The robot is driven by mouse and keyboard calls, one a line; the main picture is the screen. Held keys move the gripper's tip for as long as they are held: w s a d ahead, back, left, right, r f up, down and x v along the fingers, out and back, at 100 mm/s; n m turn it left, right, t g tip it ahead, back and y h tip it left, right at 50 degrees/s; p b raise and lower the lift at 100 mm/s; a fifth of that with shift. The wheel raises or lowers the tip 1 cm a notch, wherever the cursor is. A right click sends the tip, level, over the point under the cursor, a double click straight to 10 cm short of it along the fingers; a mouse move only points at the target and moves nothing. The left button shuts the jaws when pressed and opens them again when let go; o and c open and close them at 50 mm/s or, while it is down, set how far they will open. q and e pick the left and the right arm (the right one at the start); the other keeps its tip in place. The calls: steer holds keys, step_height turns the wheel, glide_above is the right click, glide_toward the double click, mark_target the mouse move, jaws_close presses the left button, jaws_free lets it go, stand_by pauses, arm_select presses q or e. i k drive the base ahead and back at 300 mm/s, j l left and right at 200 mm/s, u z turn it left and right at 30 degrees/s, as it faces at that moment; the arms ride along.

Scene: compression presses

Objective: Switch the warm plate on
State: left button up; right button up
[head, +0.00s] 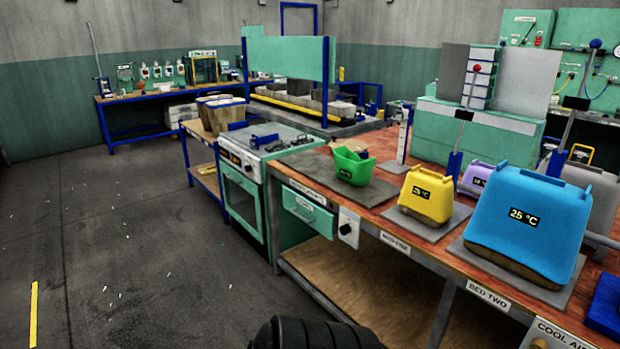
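A small label (305,190) on the bench edge is too small to read. Neither gripper shows in the head view. A black ribbed part of my own body shows at the bottom middle.
A yellow press (427,196) and a blue press (526,222) reading 25 °C stand on mats along the bench, with a purple one (477,175) behind. A green drawer (306,212) is left of the knob. A stove (243,200) stands farther left. The left floor is clear.

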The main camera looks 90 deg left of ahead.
mark_target(344, 230)
steer(key=j+u, duration=0.1)
steer(key=u, duration=2.55)
